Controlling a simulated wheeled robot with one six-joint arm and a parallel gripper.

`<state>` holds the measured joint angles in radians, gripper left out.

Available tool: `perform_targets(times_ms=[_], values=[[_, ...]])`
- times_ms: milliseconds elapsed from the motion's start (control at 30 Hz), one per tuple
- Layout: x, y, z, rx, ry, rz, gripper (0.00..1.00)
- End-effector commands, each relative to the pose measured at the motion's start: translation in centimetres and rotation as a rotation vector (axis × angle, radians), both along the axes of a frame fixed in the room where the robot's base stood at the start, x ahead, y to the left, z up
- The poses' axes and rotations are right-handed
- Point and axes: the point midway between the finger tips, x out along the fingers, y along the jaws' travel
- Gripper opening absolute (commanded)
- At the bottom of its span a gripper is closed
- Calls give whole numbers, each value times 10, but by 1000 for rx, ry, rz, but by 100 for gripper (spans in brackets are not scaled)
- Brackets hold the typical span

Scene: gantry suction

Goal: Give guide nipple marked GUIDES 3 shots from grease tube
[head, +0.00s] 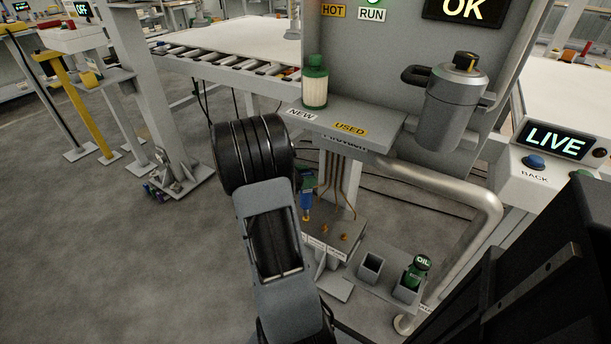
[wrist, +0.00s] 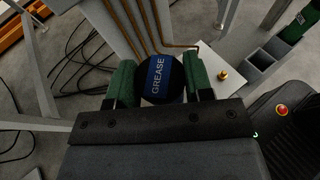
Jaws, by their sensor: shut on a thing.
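My gripper (wrist: 160,82) is shut on the grease tube (wrist: 158,68), which has a dark round end and a blue GREASE band between the green finger pads. In the head view the blue tube (head: 306,201) hangs nozzle-down beside my arm, partly hidden by it. Its tip is near the left side of a small plate (head: 346,226) with brass nipples (head: 344,237). I cannot tell whether the tip touches anything. In the wrist view one brass nipple (wrist: 222,75) shows right of the tube. The plate's front labels are too small to read, so I cannot tell which is GUIDES.
Copper pipes (wrist: 131,28) run down to the plate. Right of it are an empty square holder (head: 370,266) and a green OIL bottle (head: 417,271) in another holder. Above are a shelf (head: 378,123) marked NEW and USED, a filter (head: 315,86) and a thick grey pipe (head: 440,177).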

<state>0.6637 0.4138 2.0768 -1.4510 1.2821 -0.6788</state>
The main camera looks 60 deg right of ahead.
Motion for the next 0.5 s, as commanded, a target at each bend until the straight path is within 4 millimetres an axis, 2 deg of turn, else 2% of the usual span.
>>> perform_targets(times_ms=[267,500], values=[[0,0,0,0,0,0,0],[0,0,8,-1,1,0,0]])
